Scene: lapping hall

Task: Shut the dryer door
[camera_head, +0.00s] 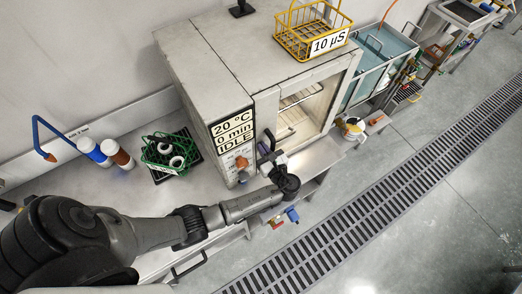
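The dryer (207,84) is a big grey cabinet on the steel bench, with a display reading 20 °C, 0 min, IDLE. Its lit inside with racks (292,118) shows at the front. I cannot tell clearly where the door panel stands, or whether I see the inside through glass. My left arm crosses low from the left. My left gripper (266,149) is in front of the dryer, near the lower left of the lit opening and right of an orange knob (242,162). Its fingers are small and dark; their gap and any contact are unclear. My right gripper is not in view.
A yellow wire basket (290,40) labelled 10 µS sits on the dryer. A green basket (163,156) with rings and white and brown bottles (118,154) stand left on the bench. A blue bath (383,48) is at right. The floor around the grated drain (390,190) is clear.

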